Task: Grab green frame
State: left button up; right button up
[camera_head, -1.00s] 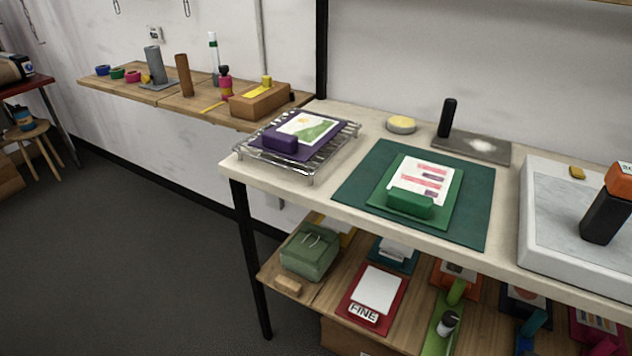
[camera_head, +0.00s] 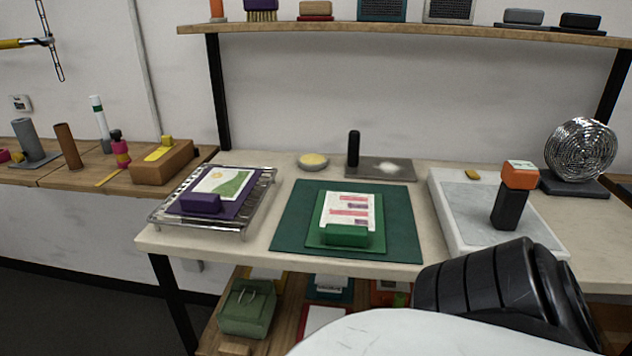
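The green frame (camera_head: 315,233) lies flat on a dark green mat (camera_head: 402,224) on the table. It has a green block handle (camera_head: 346,235) at its front edge and a white sheet with pink and purple bars on it. Nothing touches it. A black and white part of my own arm fills the lower right of the view, in front of the table and to the right of the frame. No gripper fingers show in the view.
A wire rack (camera_head: 236,226) with a purple frame (camera_head: 231,205) stands left of the mat. A grey-white slab (camera_head: 449,208) with an orange-topped black tool (camera_head: 511,199) is on the right. A shelf (camera_head: 400,30) hangs above. A dish (camera_head: 313,162) sits behind the mat.

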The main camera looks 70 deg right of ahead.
aim_at(342, 220)
jog(key=i, duration=1.45)
jog(key=z, duration=2.1)
